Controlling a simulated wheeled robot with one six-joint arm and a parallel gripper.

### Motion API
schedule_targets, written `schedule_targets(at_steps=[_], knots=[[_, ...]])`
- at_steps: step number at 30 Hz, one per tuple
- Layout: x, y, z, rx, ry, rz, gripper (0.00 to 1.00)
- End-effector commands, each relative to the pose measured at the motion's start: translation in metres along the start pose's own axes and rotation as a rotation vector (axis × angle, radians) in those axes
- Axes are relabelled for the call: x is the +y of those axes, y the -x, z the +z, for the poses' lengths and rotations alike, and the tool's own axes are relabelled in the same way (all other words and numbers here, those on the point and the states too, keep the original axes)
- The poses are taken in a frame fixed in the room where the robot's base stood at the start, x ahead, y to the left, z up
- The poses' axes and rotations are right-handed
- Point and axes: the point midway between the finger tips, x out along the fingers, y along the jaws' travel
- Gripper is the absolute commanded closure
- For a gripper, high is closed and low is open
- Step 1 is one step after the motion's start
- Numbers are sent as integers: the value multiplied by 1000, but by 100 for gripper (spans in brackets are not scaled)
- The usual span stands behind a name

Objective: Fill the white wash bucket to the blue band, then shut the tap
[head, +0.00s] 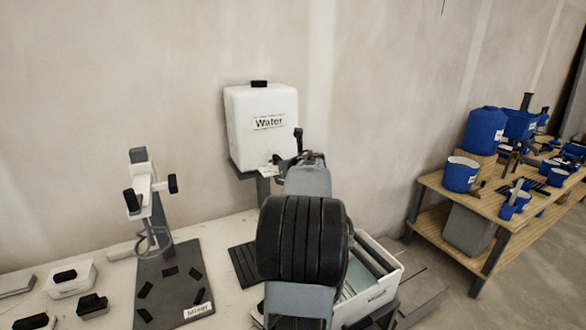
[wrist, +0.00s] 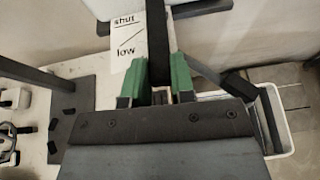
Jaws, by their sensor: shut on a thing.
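The white water tank (head: 262,125) with a black cap stands on a grey post by the wall, marked "Water". In the wrist view, my gripper (wrist: 159,88) has its green fingers shut on an upright black bar, the tap lever (wrist: 157,45). A white card (wrist: 128,42) beside the lever reads "shut" and "low", with a slanted line between. In the head view my arm hides most of the tap and the space under it. No white bucket with a blue band can be made out.
A white rectangular tub (head: 385,291) with grey bars and an unreadable label stands right of my arm; it also shows in the wrist view (wrist: 286,125). A dark mixer board (head: 172,285) lies left. A wooden bench (head: 432,183) with blue buckets stands far right.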

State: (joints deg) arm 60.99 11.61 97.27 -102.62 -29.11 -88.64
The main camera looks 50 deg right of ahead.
Motion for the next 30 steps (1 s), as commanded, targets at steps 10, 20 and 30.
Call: schedule_targets(at_steps=[10,20,30], knots=[[1,1,4,-8,4,6,100],[0,0,2,-4,2,5,52],[0,6,1,-2,1,4,51]])
